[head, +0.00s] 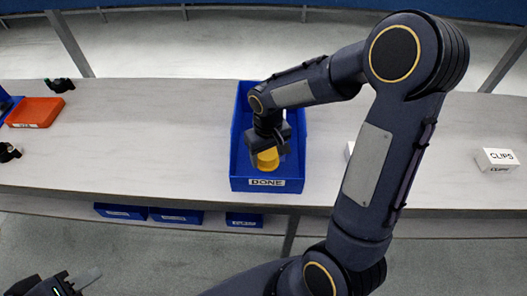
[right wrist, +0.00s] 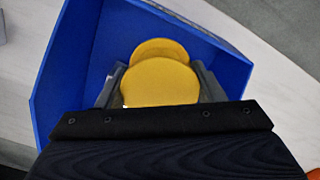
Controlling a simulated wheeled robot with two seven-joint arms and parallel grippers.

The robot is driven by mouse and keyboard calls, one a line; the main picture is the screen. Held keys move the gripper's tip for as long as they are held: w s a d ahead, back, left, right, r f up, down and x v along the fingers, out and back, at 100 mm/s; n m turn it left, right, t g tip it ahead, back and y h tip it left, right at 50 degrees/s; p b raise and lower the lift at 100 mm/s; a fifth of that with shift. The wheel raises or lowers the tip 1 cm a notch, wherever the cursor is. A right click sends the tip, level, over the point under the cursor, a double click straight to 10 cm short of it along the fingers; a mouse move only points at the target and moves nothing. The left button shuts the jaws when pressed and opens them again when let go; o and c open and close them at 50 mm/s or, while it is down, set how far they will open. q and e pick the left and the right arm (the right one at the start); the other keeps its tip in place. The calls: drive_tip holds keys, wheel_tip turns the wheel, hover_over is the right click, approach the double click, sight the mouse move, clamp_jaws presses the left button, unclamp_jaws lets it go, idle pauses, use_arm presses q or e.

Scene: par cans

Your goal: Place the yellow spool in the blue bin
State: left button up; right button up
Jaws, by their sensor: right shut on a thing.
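The yellow spool (head: 267,159) is between the fingers of my right gripper (head: 266,150), which is shut on it. In the head view the spool is over the front part of the blue bin (head: 240,150), which has a label reading DONE. The right wrist view shows the spool (right wrist: 160,80) with its round end up and the bin's blue walls (right wrist: 215,42) around it. I cannot tell whether the spool touches the bin floor. My left gripper (head: 68,284) is at the bottom left, away from the table; its finger state is unclear.
The bin stands on a long grey table (head: 170,140). An orange tray (head: 34,112) and small black items (head: 60,85) are at the left. A white box labelled CLIPS (head: 497,159) is at the right. Several blue bins (head: 176,215) sit on a lower shelf.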

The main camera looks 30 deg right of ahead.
sight(268, 164)
wheel_tip(268, 164, down, 4)
drive_tip(key=shift+s+f, duration=0.15)
drive_tip(key=shift+f+b, duration=0.35)
drive_tip(key=shift+f, duration=1.6)
drive_tip(key=shift+f, duration=0.1)
drive_tip(key=o, duration=0.6)
drive_tip(key=shift+f, duration=0.1)
drive_tip(key=o, duration=0.5)
